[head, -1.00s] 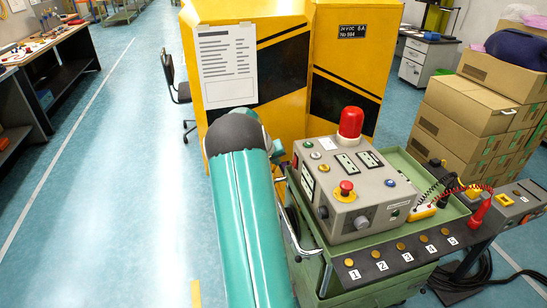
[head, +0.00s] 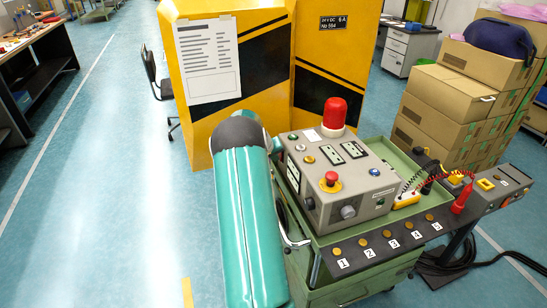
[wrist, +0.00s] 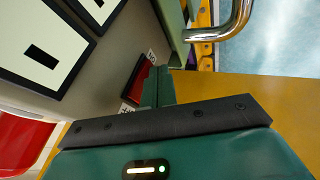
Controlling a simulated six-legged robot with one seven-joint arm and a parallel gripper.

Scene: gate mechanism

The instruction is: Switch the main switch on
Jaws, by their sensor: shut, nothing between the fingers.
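The grey control box (head: 345,205) stands on the green cart, with a red lamp, buttons and a red mushroom button on top. In the wrist view a dark red rocker switch (wrist: 138,78) sits in the box's side panel, with small white labels at both ends. I take it as the main switch; its position is hard to tell. My gripper (wrist: 160,74) is shut and empty. Its fingertips are close beside the rocker, on its right in the picture; I cannot tell whether they touch.
Two meters (wrist: 45,45) are on the same side panel. A metal handle (wrist: 235,22) of the cart is close to the fingers. The green cart (head: 345,290) has a numbered front strip. A yellow cabinet (head: 265,110) stands behind, and boxes (head: 440,125) at right. Floor at left is clear.

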